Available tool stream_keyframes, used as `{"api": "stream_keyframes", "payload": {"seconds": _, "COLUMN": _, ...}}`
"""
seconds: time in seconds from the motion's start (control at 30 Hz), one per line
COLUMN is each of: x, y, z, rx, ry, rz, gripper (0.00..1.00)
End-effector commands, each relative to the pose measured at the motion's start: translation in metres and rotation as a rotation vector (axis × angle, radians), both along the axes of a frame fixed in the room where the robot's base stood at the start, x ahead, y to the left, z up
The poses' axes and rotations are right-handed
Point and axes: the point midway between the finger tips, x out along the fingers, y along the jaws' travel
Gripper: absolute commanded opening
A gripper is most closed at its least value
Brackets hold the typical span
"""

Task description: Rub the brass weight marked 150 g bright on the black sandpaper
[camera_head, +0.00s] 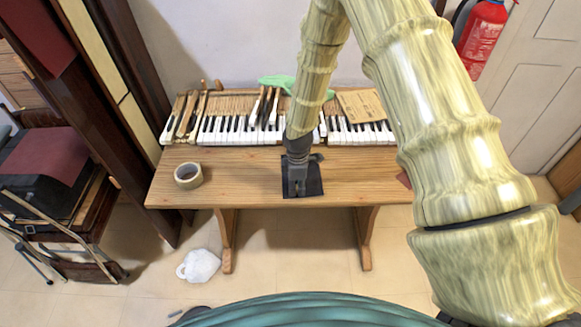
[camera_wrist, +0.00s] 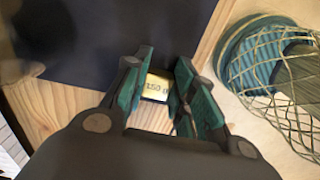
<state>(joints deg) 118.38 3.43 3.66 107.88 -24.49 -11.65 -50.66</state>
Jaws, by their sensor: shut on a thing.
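My gripper (camera_wrist: 164,72) is shut on the brass weight (camera_wrist: 157,87), whose yellow face with "150" and part of a "g" shows between the teal-lined fingers. The black sandpaper (camera_wrist: 95,40) fills the upper left of the wrist view, with its edge close to the fingertips. In the head view the sandpaper (camera_head: 315,178) lies flat at the middle of the table's front, and my gripper (camera_head: 297,188) points down over it. The fingers hide the weight there. I cannot tell whether the weight touches the sandpaper.
The wooden table (camera_head: 235,165) is mostly bare around the sandpaper. Piano keys (camera_head: 235,130) run along the back, with a green cloth (camera_head: 277,82) and a cardboard piece (camera_head: 360,105). A reddish thing (camera_head: 403,179) lies at the right, partly hidden.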

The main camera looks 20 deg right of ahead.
Motion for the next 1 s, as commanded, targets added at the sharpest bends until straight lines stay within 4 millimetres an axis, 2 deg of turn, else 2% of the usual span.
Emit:
{"api": "stream_keyframes", "payload": {"seconds": 0.3, "x": 0.000, "y": -0.017, "z": 0.002, "rx": 0.000, "ry": -0.001, "rz": 0.006, "gripper": 0.00}}
{"api": "stream_keyframes", "payload": {"seconds": 0.83, "x": 0.000, "y": 0.013, "z": -0.002, "rx": -0.001, "ry": 0.000, "rz": -0.004, "gripper": 0.00}}
{"api": "stream_keyframes", "payload": {"seconds": 0.87, "x": 0.001, "y": 0.015, "z": 0.002, "rx": -0.001, "ry": -0.002, "rz": -0.006, "gripper": 0.00}}
{"api": "stream_keyframes", "payload": {"seconds": 0.97, "x": 0.000, "y": 0.010, "z": 0.000, "rx": -0.001, "ry": 0.000, "rz": -0.008, "gripper": 0.00}}
{"api": "stream_keyframes", "payload": {"seconds": 1.0, "x": 0.000, "y": 0.008, "z": 0.004, "rx": -0.001, "ry": -0.002, "rz": -0.007, "gripper": 0.00}}
